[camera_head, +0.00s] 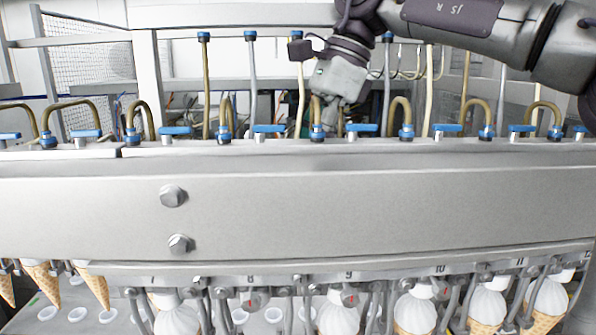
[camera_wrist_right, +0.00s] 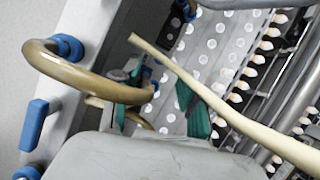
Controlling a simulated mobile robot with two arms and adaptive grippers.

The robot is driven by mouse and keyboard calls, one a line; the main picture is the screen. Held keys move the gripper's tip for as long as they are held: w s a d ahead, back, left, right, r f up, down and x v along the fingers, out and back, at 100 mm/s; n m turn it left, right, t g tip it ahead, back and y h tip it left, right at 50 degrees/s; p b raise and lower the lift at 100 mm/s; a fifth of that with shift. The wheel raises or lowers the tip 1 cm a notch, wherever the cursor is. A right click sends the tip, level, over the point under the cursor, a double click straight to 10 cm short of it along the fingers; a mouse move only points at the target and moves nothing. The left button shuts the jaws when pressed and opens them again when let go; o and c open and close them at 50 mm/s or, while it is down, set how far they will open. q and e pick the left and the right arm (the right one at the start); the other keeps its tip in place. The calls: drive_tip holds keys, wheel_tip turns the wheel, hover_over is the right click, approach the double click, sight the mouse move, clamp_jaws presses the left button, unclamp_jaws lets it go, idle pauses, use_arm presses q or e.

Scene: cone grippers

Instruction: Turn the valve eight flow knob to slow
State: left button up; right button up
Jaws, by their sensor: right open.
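The label 8 (camera_head: 250,279) is on the lower edge of the long metal housing, with a small red-marked fitting (camera_head: 250,298) below it. Roughly above that label, a blue lever (camera_head: 268,130) sits on top of the housing; I cannot tell which part is the flow knob or its setting. My right gripper (camera_head: 324,127) points down at the top of the housing, right of that lever, near a tan hose. In the right wrist view its teal-padded fingers (camera_wrist_right: 160,103) are apart, with a tan hose loop near the left finger. Contact is unclear. My left gripper is not in view.
Several blue levers and hose fittings line the housing top, including a blue lever (camera_wrist_right: 33,125) in the right wrist view. Upright hoses (camera_head: 206,90) stand behind. A pale hose (camera_wrist_right: 225,108) crosses the right wrist view. Filled cones (camera_head: 415,310) stand below the housing.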

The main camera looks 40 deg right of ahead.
drive_tip(key=x, duration=0.3)
drive_tip(key=shift+w+f+p, duration=0.15)
drive_tip(key=shift+f+p, duration=0.2)
drive_tip(key=shift+f, duration=0.05)
drive_tip(key=shift+a+f, duration=0.3)
drive_tip(key=shift+f, duration=0.1)
clamp_jaws()
